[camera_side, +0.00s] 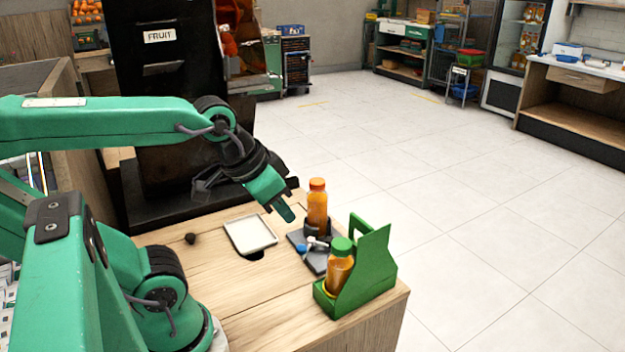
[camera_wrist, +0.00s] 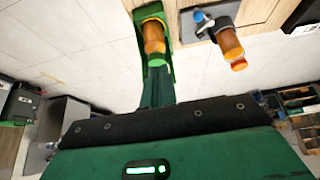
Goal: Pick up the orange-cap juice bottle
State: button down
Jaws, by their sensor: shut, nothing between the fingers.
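The orange-cap juice bottle (camera_side: 317,208) stands upright in a dark holder on a small grey tray (camera_side: 318,262) near the counter's far right edge. In the wrist view the bottle (camera_wrist: 230,46) is at upper right, its cap towards the camera. My gripper (camera_side: 287,212) is shut and empty, pointing down and right. In the side view it appears just left of the bottle, apart from it. A green carrier (camera_side: 371,262) in front holds a green-cap juice bottle (camera_side: 339,268). In the wrist view the carrier bottle (camera_wrist: 154,40) is at top centre.
A white square tray (camera_side: 251,235) lies left of the grey tray, with a dark opening in the counter beside it. A small dark knob (camera_side: 191,238) is farther left. Small blue and white items lie on the grey tray. A tall black machine (camera_side: 160,100) stands behind.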

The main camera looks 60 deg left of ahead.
dwell(0.3)
jog(key=c, duration=0.5)
grip_release()
